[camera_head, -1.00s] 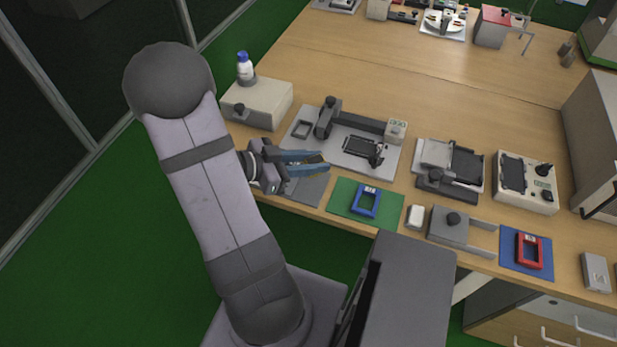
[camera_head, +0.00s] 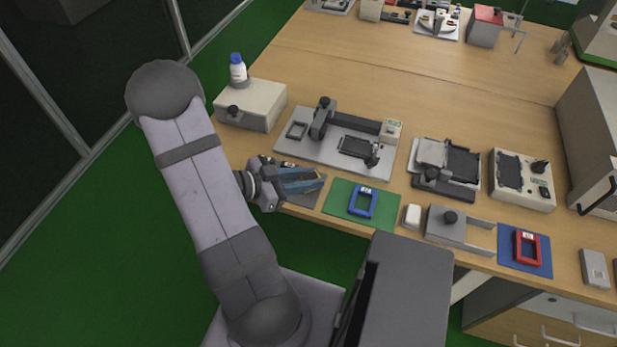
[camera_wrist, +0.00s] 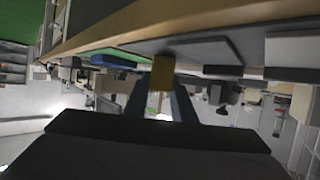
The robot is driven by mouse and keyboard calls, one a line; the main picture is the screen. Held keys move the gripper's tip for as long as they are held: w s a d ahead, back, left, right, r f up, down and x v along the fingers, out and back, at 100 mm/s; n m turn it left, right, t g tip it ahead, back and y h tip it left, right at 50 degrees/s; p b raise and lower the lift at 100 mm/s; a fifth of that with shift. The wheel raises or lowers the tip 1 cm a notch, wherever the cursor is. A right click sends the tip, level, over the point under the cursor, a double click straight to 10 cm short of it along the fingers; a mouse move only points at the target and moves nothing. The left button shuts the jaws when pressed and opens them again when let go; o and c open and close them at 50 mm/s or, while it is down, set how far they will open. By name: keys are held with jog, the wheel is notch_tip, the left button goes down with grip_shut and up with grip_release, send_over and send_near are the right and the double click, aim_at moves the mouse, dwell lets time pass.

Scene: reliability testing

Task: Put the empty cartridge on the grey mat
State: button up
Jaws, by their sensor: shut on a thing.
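My gripper (camera_head: 308,182) is low over the grey mat (camera_head: 306,199) near the table's front left edge. It is shut on a yellow cartridge (camera_wrist: 162,72), which shows between the fingertips in the wrist view. In the head view the fingers hide most of the cartridge, so I cannot tell whether it touches the mat. A blue cartridge (camera_head: 351,202) lies on the green mat (camera_head: 378,211) just right of my gripper. A red cartridge (camera_head: 518,248) lies on the blue mat (camera_head: 545,261) farther right.
Behind my gripper is a grey plate device (camera_head: 290,150), with a beige box (camera_head: 262,105) and a bottle (camera_head: 238,72) to its left. A white block (camera_head: 412,215) and a grey forked holder (camera_head: 447,228) stand right of the green mat.

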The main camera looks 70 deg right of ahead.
jog(key=shift+f, duration=0.1)
jog(key=o, duration=1.1)
jog(key=shift+c, duration=0.2)
jog(key=shift+w+a+r, duration=0.35)
jog(key=shift+w+r, duration=0.05)
jog(key=shift+w, duration=0.05)
jog(key=v, duration=1)
jog(key=shift+w+a+r, duration=0.15)
jog(key=shift+w+a, duration=0.05)
jog(key=shift+a, duration=0.1)
